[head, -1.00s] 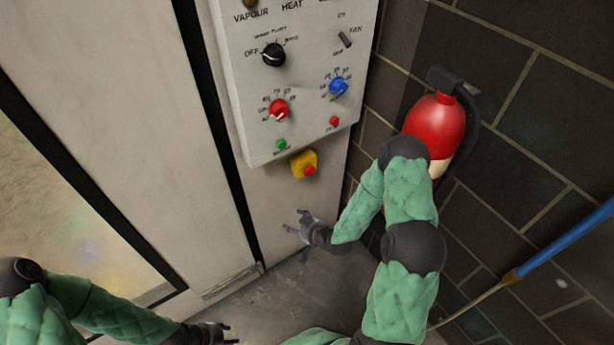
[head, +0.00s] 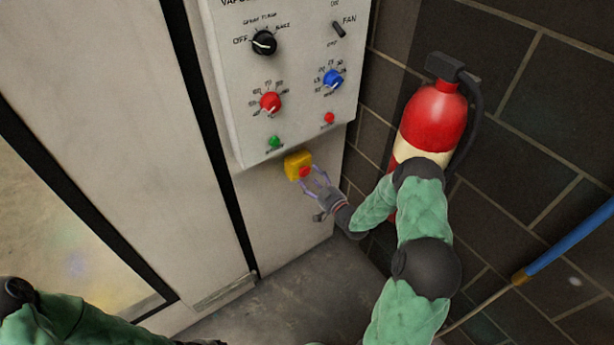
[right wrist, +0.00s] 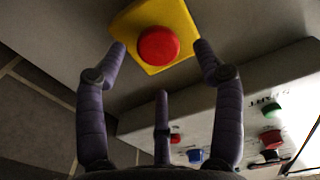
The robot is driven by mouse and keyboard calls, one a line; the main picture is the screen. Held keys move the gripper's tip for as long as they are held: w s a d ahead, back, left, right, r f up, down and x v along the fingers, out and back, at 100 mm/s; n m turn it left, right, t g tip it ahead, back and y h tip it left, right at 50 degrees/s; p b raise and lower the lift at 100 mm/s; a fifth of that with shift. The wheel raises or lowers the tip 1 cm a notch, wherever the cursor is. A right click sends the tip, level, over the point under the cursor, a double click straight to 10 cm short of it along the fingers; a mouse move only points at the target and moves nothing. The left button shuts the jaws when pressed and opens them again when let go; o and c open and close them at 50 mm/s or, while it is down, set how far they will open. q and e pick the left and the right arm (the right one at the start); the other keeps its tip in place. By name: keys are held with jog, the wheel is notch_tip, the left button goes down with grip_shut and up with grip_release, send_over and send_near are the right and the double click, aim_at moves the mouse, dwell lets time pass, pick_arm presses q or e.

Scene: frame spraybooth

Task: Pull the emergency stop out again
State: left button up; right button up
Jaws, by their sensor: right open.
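The emergency stop is a red mushroom button (head: 304,172) on a yellow box (head: 293,164), mounted just below the control panel. In the right wrist view the red button (right wrist: 158,45) sits on its yellow housing (right wrist: 182,17), between and beyond my fingertips. My right gripper (head: 313,177) is open, with its fingers reaching up around the button's front. In the right wrist view the fingers (right wrist: 160,48) stand apart on either side of the button; I cannot tell whether they touch it.
The control panel (head: 299,95) with knobs and small buttons is directly above the stop. A red fire extinguisher (head: 434,118) hangs on the dark brick wall to the right, close behind my right arm. A blue-handled pole (head: 572,240) is at far right.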

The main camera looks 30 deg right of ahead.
aim_at(306, 172)
jog(key=shift+w+a+b, duration=0.15)
jog(key=shift+w+b, duration=0.2)
jog(key=shift+w, duration=1.45)
